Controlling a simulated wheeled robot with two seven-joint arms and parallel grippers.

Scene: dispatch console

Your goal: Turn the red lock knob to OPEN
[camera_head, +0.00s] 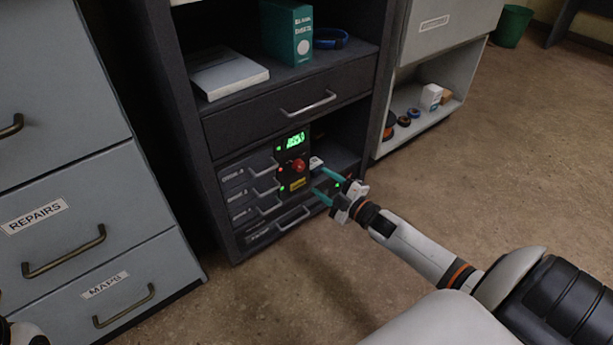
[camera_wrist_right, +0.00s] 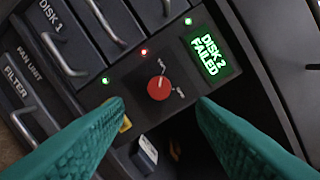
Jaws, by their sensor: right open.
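The red lock knob (camera_head: 298,166) sits on a dark control panel in the lower bay of the dark cabinet. In the right wrist view the knob (camera_wrist_right: 159,88) shows near the middle, with small white marks above it and to its lower right that are too small to read. My right gripper (camera_head: 317,184) has teal fingers and is open in front of the panel. In the right wrist view its fingertips (camera_wrist_right: 161,103) are spread on either side of the knob, apart from it, with nothing between them.
A green display (camera_wrist_right: 208,55) reads DISK 2 FAILED. Handled units marked DISK 1, FAN UNIT and FILTER (camera_wrist_right: 15,95) lie left of the panel. A small pale and dark block (camera_wrist_right: 146,152) is below the knob. A drawer with a handle (camera_head: 308,104) is above the bay.

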